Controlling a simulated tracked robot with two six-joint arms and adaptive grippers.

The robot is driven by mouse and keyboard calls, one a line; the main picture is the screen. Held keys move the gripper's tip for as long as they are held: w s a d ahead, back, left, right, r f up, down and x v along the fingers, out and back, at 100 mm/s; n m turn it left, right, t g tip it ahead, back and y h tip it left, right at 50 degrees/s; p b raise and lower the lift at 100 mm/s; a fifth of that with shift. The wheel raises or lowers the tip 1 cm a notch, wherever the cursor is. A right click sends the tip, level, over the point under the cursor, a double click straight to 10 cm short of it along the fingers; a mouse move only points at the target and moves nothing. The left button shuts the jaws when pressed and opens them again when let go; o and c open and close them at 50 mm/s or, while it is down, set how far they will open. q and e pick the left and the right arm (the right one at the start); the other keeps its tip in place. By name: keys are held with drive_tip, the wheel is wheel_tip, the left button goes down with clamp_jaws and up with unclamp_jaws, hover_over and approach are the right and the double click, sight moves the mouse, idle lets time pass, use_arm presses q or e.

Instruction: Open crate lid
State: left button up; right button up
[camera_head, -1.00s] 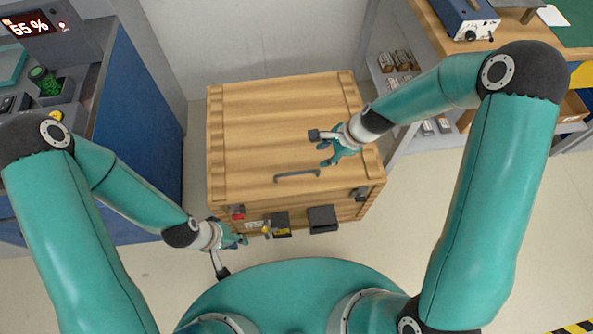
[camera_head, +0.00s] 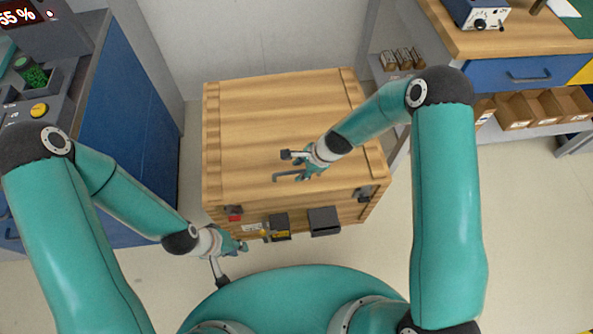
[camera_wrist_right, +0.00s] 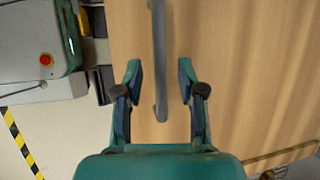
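A wooden crate (camera_head: 230,184) stands on the floor in front of me, its plank lid (camera_head: 255,120) lying shut. A grey bar handle (camera_head: 277,178) sits on the lid near the front edge; my right gripper partly hides it in the head view. My right gripper (camera_head: 300,177) is over the handle. In the right wrist view the handle (camera_wrist_right: 160,60) runs between the open fingers of my right gripper (camera_wrist_right: 160,85), with gaps on both sides. My left gripper (camera_head: 244,247) is low by the crate's front left corner; its fingers are too small to judge.
The crate front carries a red-marked latch (camera_head: 234,213), a second latch (camera_head: 364,194) and dark boxes (camera_head: 323,221). A blue cabinet (camera_head: 135,130) stands close on the left. A workbench with cardboard bins (camera_head: 530,108) is at right. Floor at lower right is clear.

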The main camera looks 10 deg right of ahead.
drive_tip(key=shift+w+a+f, duration=0.1)
drive_tip(key=shift+f, duration=0.1)
clamp_jaws()
